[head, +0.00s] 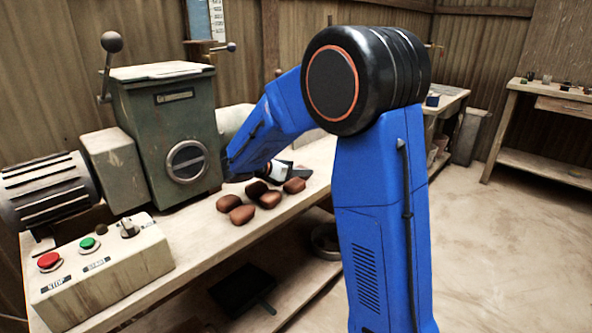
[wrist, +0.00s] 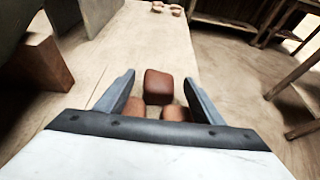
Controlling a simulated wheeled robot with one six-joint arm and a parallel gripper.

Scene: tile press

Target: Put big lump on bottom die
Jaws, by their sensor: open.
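Several reddish-brown lumps (head: 268,200) lie in a loose group on the bench in the head view. Which one is the big lump is not certain. In the wrist view one blocky lump (wrist: 160,88) sits between the tips of my open gripper (wrist: 159,77), with no visible grip on it. Two more lumps (wrist: 175,113) show closer to the gripper's body, partly hidden by it. A larger brown block (wrist: 40,63) stands at the left of the wrist view, beside a grey machine part. I cannot make out the bottom die in either view.
The green-grey machine (head: 165,130) stands behind the lumps on the bench (head: 190,250). A control box (head: 105,275) with red and green buttons is at the front left. Small round items (wrist: 177,10) lie farther along the bench. Open floor (head: 500,240) is at the right.

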